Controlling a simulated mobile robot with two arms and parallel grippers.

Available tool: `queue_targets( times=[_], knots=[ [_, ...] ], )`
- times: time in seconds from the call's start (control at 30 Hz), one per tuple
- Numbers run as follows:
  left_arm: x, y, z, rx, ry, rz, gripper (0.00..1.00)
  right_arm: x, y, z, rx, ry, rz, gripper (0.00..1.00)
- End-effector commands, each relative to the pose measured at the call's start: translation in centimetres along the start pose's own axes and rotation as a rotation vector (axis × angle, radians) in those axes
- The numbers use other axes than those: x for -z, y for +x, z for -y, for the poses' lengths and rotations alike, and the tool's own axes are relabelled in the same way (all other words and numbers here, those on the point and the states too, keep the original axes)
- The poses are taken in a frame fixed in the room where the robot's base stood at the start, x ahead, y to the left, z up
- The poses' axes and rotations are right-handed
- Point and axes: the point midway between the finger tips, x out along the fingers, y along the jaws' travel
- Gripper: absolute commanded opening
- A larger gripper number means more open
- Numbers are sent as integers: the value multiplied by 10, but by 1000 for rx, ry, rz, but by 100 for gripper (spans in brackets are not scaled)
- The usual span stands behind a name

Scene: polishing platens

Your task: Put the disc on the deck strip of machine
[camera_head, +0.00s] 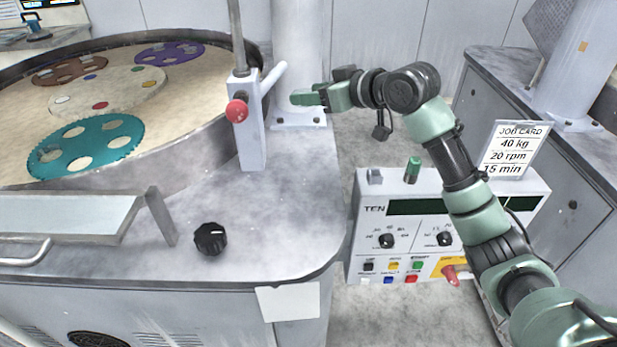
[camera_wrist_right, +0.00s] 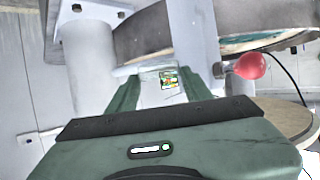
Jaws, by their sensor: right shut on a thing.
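The machine (camera_head: 180,290) on the left has a bare grey deck strip (camera_head: 290,195) beside its round trough. On the trough's platen (camera_head: 25,115) lie a teal holed disc (camera_head: 112,131), a purple one (camera_head: 170,53), a brown one (camera_head: 70,70) and a cream one with coloured spots (camera_head: 125,88). I cannot tell which disc is meant. My right gripper (camera_head: 303,97) is above the deck's back part, close to the post. In the wrist view, it (camera_wrist_right: 160,92) is shut on a pale thing whose shape is mostly hidden. My left gripper is out of view.
A grey post (camera_head: 252,135) with a red knob (camera_head: 237,111) and a pale lever stands beside the gripper; a thick column (camera_head: 298,60) is behind. A black knob (camera_head: 210,239) sits on the front deck. A control box (camera_head: 450,210) and job card (camera_head: 515,150) are right.

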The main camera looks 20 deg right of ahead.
Motion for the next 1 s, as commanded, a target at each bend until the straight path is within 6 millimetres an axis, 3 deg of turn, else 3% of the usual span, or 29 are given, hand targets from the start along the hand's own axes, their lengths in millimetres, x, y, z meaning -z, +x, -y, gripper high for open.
queue_targets(
  times=[0.4,1.0],
  knots=[
    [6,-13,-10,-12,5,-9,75,-103,40,1,0,6,7,5],
    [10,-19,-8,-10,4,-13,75,-172,69,1,-1,2,3,5]
  ],
)
